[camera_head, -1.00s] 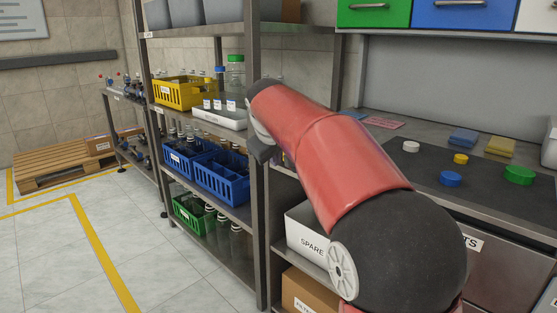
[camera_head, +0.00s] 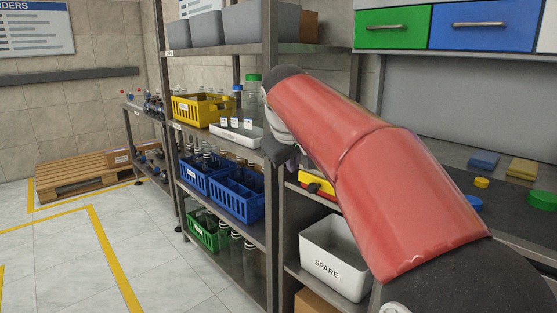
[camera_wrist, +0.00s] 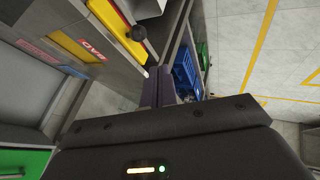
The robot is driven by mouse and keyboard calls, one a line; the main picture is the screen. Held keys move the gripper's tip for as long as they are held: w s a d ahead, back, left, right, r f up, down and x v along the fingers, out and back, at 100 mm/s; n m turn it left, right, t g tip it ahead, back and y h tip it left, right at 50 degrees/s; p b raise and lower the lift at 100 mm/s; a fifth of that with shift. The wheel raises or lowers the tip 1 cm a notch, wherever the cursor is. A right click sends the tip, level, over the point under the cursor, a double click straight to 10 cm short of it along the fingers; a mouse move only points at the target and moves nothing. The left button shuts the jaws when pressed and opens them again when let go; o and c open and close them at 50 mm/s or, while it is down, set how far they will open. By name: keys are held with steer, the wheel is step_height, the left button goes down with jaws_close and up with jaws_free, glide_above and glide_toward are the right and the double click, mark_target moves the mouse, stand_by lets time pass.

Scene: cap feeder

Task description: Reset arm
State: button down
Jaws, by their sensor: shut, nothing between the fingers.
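My gripper (camera_wrist: 158,75) shows in the wrist view as two dark fingers side by side, shut with nothing between them. It points toward the shelf and floor area, with a blue crate (camera_wrist: 186,72) beyond the fingertips. In the head view my red arm reaches from the lower right toward the upper middle, in front of the shelving and bench. Its dark far end is beside the shelf post, and the fingers are hidden there.
A metal shelf post (camera_head: 271,200) stands close to my arm. The shelf holds a yellow crate (camera_head: 200,108), blue crates and a green crate (camera_head: 205,232). A white SPARE bin (camera_head: 335,262) sits below my arm. Open floor (camera_head: 60,255) lies at left.

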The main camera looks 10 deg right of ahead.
steer(key=s+d+f+m, duration=0.1)
steer(key=s+f+m, duration=0.1)
steer(key=s+f, duration=0.5)
steer(key=s+d+f+m+g+y, duration=0.1)
steer(key=s+f, duration=0.5)
steer(key=s, duration=0.7)
steer(key=s+d+f+m+y, duration=0.1)
steer(key=s+d+f+m, duration=0.1)
steer(key=s+f, duration=0.5)
steer(key=s+d, duration=0.1)
steer(key=s, duration=0.2)
steer(key=shift+f+m+g, duration=0.3)
steer(key=shift+f+m, duration=0.05)
steer(key=shift+m, duration=0.05)
